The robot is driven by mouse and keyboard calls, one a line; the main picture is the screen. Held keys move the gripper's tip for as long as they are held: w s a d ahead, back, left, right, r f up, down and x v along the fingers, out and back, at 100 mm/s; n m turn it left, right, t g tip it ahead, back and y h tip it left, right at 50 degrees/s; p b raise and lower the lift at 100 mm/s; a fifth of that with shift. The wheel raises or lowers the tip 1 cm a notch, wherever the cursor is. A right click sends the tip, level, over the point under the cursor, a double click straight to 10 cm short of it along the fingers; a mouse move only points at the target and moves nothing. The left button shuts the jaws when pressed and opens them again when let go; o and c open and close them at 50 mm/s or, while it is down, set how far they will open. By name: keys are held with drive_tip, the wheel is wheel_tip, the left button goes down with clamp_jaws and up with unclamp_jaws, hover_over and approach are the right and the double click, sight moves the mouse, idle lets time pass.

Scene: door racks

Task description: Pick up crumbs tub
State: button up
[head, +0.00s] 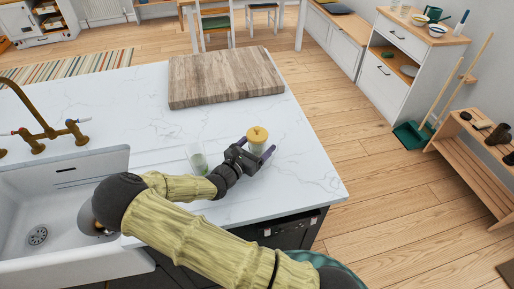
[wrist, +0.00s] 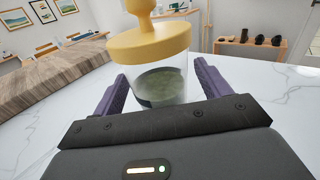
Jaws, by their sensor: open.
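The crumbs tub looks to be the clear tub with a yellow knobbed lid (head: 257,136) on the white counter. In the wrist view the tub (wrist: 162,75) stands upright, with dark greenish contents low inside. My gripper (head: 256,152) is open, with its two purple fingers (wrist: 160,88) on either side of the tub. I cannot tell whether the fingers touch it. The tub's base is partly hidden behind the gripper body.
A clear glass with something green in it (head: 197,159) stands just left of my gripper. A wooden board (head: 222,77) lies at the back of the counter. A white sink (head: 62,200) with a brass tap (head: 45,125) is at the left. The counter's right edge is close by.

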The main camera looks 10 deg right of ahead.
sight(258, 127)
drive_tip(key=shift+c, duration=0.5)
drive_tip(key=c, duration=1.1)
drive_tip(key=shift+o, duration=0.2)
wheel_tip(258, 127, up, 10)
drive_tip(key=shift+r+b, duration=0.1)
drive_tip(key=shift+b, duration=0.4)
